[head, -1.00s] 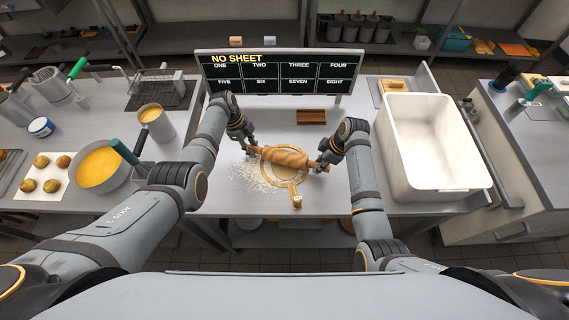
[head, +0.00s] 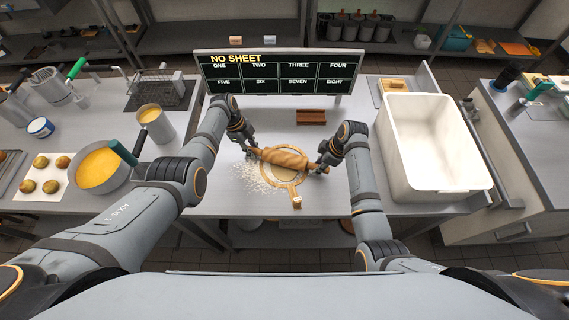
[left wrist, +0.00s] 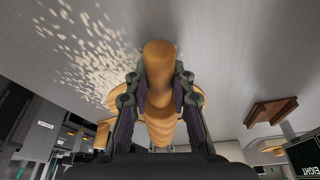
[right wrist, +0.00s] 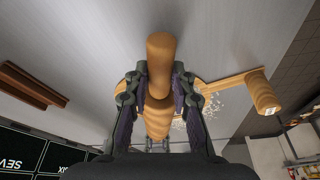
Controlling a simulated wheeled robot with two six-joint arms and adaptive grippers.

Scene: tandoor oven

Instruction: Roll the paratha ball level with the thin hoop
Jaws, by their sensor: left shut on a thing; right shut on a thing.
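A wooden rolling pin (head: 287,159) lies across a thin wooden hoop (head: 284,187) on the steel table, slanting slightly down to the right. My left gripper (head: 251,150) is shut on the pin's left handle; the handle also shows in the left wrist view (left wrist: 158,62). My right gripper (head: 321,165) is shut on the right handle, which shows in the right wrist view (right wrist: 161,58). The hoop's short handle (head: 297,202) points toward me and shows in the right wrist view (right wrist: 262,93). The paratha ball cannot be made out; the pin covers much of the hoop.
White flour (head: 248,178) is scattered left of the hoop. A brown wooden block (head: 311,117) lies behind it. A board (head: 280,72) reading "NO SHEET" stands at the back. A white bin (head: 432,187) is right, a pot of yellow liquid (head: 100,168) left. The table's front is clear.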

